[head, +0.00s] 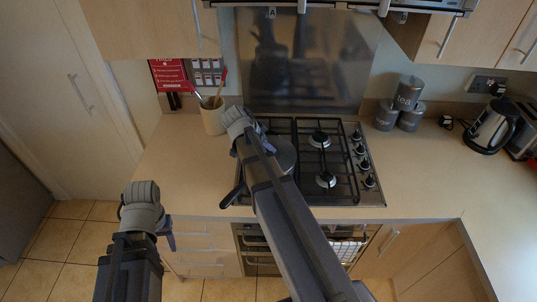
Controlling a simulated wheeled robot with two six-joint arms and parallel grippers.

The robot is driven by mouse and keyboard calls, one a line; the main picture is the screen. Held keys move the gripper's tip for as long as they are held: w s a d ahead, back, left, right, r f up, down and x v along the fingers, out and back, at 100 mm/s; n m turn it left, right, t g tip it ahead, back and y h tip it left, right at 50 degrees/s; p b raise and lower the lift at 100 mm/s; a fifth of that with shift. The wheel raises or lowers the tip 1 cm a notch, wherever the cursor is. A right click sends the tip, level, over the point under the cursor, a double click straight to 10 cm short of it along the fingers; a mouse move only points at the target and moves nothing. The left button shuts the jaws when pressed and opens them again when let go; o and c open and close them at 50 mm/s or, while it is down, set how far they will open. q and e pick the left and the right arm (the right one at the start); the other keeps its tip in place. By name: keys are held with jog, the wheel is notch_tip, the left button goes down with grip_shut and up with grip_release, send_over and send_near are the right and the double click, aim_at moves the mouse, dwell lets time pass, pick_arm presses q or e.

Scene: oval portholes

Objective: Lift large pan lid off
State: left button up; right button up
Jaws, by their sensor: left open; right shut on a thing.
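A dark grey pan with a round grey lid (284,152) is on the left side of the hob, largely covered by my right arm. Its black handle (233,195) sticks out toward the front left. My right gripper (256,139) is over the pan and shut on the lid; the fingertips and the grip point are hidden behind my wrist. I cannot tell whether the lid is touching the pan. My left gripper (146,226) is open and empty, in front of the counter's left part, away from the pan.
The black gas hob (341,165) has bare burners on its right. A utensil pot (213,118) stands behind left of the hob. Grey canisters (409,93) and a kettle (491,126) stand at the back right. The counter is clear left and right of the hob.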

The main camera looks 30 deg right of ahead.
grip_shut()
dwell(0.8)
